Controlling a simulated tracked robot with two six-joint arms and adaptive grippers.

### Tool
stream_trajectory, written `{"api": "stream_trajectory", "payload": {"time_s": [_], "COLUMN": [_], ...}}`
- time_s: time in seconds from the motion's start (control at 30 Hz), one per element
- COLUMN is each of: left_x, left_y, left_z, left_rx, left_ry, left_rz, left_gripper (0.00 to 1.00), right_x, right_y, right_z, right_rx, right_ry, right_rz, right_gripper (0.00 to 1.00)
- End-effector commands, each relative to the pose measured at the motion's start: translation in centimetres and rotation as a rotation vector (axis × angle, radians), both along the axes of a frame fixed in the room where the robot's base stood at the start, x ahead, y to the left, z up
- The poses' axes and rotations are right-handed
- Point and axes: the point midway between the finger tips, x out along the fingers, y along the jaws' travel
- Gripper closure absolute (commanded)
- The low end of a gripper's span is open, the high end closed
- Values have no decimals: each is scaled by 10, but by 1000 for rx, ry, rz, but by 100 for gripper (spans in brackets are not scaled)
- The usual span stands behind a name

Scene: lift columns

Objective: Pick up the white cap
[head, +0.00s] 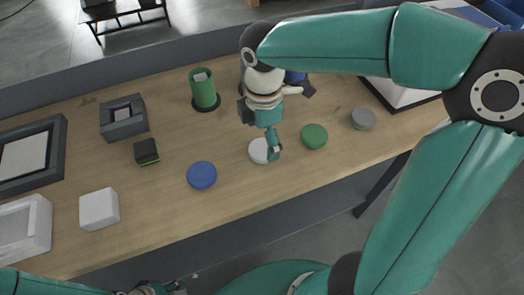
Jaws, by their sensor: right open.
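The white cap (257,151) is a small round disc lying on the wooden table, near its front edge. My right gripper (273,151) points down at the cap's right side, and its fingers hide part of the cap. It is open; I cannot tell whether the fingers touch the cap. Part of my left arm shows at the bottom left edge, and its gripper (160,288) is cut off by the frame there, so its jaws cannot be made out.
A blue cap (202,175) lies left of the white cap, a green cap (314,136) right, and a grey cap (363,119) farther right. A green cup (204,90) stands behind. A black block (146,152), white block (99,209) and grey holder (124,119) are leftward.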

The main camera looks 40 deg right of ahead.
Motion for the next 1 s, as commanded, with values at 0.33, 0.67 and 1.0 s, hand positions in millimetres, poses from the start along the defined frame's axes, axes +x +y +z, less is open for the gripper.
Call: {"api": "stream_trajectory", "payload": {"time_s": [0.33, 0.67, 1.0], "left_x": [0, 0, 0], "left_y": [0, 0, 0], "left_z": [-2, -2, -2], "left_rx": [0, 0, 0], "left_ry": [0, 0, 0], "left_rz": [0, 0, 0], "left_gripper": [56, 56, 56], "right_x": [1, 1, 2], "right_y": [0, 0, 0], "right_z": [-44, -50, -50], "right_rx": [0, 0, 0], "right_ry": [3, 1, 0], "right_rz": [-2, -2, -1], "right_gripper": [4, 4, 60]}}
